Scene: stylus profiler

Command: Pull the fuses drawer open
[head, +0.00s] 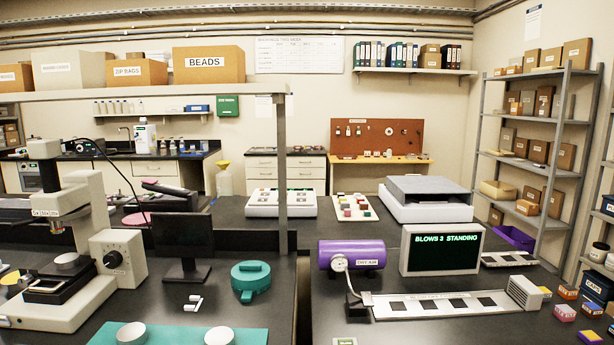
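No drawer with a readable fuses label shows in the head view. A white drawer unit (262,178) with several drawer fronts stands under the back counter; its fronts look shut and any labels are too small to read. Another white drawer front (155,168) is under the sink counter at the back left. Dark bins (597,287) stand at the right edge, one reading "CAPS", partly cut off by the frame. Neither my left nor my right gripper is in view.
Black benches fill the foreground, with a microscope (70,240) at left, a purple cylinder (352,254), a display (440,250) reading "BLOWS 3 STANDING" and a white strip fixture (440,305). Small boxes (566,292) lie at right. Grey shelving (545,170) stands at the right wall.

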